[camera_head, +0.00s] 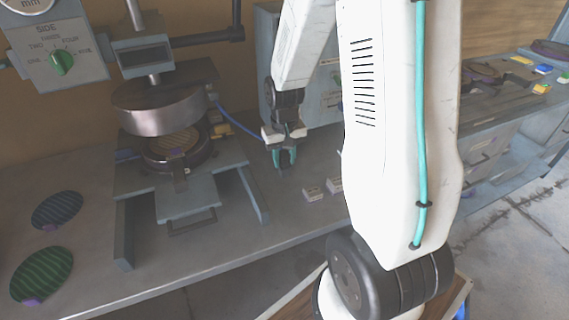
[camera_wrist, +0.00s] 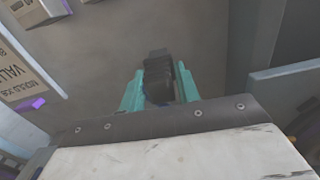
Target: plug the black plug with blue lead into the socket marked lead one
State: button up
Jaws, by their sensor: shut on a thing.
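My gripper (camera_head: 285,159) hangs above the bench, right of the press. In the wrist view its teal fingers (camera_wrist: 160,92) are shut on a ribbed black plug (camera_wrist: 158,72), which sticks out beyond the fingertips. The plug is small and dark in the head view. A blue lead (camera_head: 240,125) runs from the press side toward my gripper; its join to the plug is hidden. I cannot make out a socket marked lead one in either view. A grey cabinet (camera_head: 268,55) stands behind my gripper, partly hidden by my arm.
The plate press (camera_head: 160,110) stands left of my gripper. Two small pale blocks (camera_head: 313,193) lie on the bench (camera_head: 240,250) at right. A printed label plate (camera_wrist: 25,75) shows at left in the wrist view. Two ribbed discs (camera_head: 42,274) lie at the far left.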

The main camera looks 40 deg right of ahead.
jog(key=shift+r, duration=0.1)
dwell(0.3)
jog(key=shift+r, duration=3.15)
